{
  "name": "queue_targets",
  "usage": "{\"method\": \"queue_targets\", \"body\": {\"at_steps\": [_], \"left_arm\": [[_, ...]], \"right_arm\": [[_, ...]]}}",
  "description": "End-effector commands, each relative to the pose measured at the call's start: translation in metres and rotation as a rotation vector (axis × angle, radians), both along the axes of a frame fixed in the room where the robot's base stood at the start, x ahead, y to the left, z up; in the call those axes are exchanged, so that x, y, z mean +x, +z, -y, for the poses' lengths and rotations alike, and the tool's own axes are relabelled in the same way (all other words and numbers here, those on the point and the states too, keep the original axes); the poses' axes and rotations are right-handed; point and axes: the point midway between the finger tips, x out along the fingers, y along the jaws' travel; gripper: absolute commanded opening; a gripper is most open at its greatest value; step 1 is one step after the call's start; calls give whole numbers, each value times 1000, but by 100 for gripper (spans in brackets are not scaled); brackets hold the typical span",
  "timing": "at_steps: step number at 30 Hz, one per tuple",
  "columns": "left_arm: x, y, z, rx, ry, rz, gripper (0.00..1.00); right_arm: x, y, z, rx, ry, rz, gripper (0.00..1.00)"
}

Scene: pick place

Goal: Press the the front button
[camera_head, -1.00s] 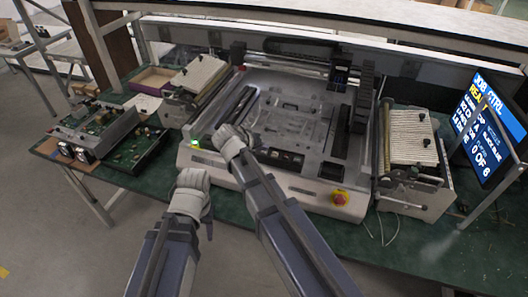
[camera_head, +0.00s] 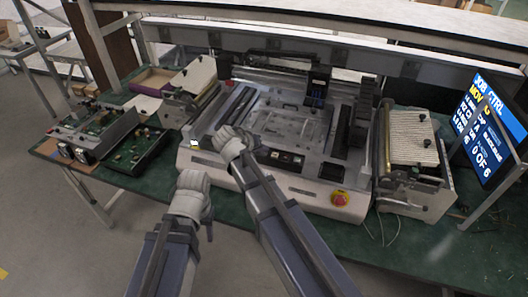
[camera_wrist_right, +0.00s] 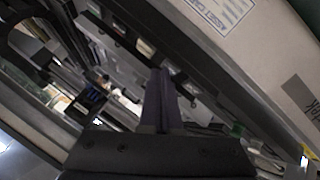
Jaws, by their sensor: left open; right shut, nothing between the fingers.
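A small lit button (camera_head: 194,143) glows yellowish white on the front left corner of the pale machine (camera_head: 270,183). My right gripper (camera_head: 232,138) is shut and empty, just right of the button and over the machine's front left edge; I see a gap between them. In the right wrist view its fingers (camera_wrist_right: 165,90) are together in front of the machine, and a bright yellow spot (camera_wrist_right: 304,160) shows at the lower right. My left gripper (camera_head: 192,182) is open, in front of the machine and below the button.
A screen (camera_head: 488,125) on the right shows "JOB CTRL" and other lines. Circuit boards (camera_head: 100,128) lie on the green table (camera_head: 445,250) at left. Feeder units (camera_head: 412,150) flank the machine. The table's front right is mostly clear.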

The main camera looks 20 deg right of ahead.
Motion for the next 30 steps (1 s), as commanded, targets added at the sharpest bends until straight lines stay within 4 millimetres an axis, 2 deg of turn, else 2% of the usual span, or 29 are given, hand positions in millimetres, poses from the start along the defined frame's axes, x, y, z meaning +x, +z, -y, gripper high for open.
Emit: {"method": "queue_targets", "body": {"at_steps": [7,20,30], "left_arm": [[0,14,0,0,0,0,50],[0,17,0,0,0,0,50],[0,47,0,0,0,0,50]], "right_arm": [[0,14,0,0,0,0,0],[0,16,0,0,0,0,0],[0,47,0,0,0,0,0]]}}
